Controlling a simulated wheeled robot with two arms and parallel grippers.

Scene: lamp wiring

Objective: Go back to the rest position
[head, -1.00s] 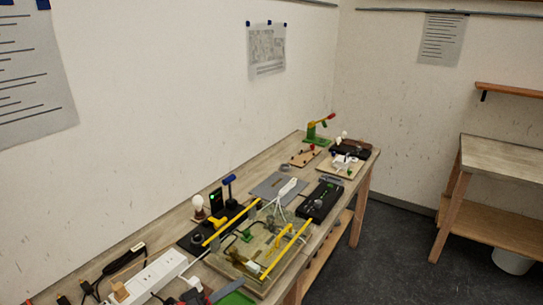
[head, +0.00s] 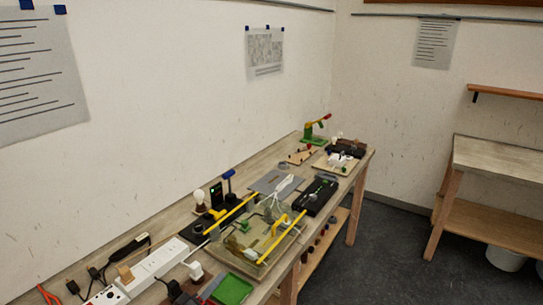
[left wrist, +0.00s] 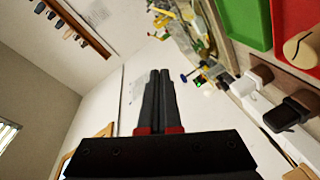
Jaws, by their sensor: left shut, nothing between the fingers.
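My left gripper (left wrist: 160,75) shows in the left wrist view, its two dark fingers side by side and shut with nothing between them. It points over the bench, clear of the objects, with the wall behind it. I cannot make out the left gripper clearly in the head view. My right gripper is in neither view. The lamp wiring bench (head: 168,226) runs along the wall in the head view. On it are a white bulb (head: 199,196) and a board with yellow bars (head: 236,215).
A white power strip (head: 158,262), plugs and a green tray (head: 232,289) lie at the near end of the bench. The green tray (left wrist: 246,20) also shows in the left wrist view. A second table (head: 500,158) stands at the right. The dark floor between is clear.

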